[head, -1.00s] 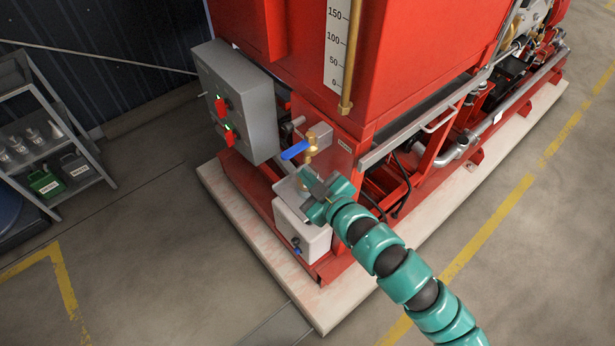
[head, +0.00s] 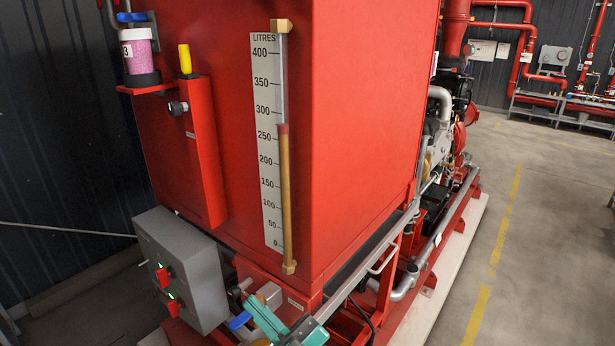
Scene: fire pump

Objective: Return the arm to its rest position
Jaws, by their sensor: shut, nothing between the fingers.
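My gripper (head: 262,318) is at the bottom edge of the head view, teal with grey parts. It looks shut and empty. It shows in front of the small valve on the red tank's lower corner, just right of the valve's blue lever (head: 240,320). Whether it touches the valve I cannot tell. Most of my arm is below the picture's edge.
The red tank (head: 365,130) with its litre gauge (head: 268,150) fills the middle. A grey control box (head: 190,270) with red switches is at lower left. A pink-filled jar (head: 138,52) sits on a bracket. Open floor (head: 540,230) lies to the right.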

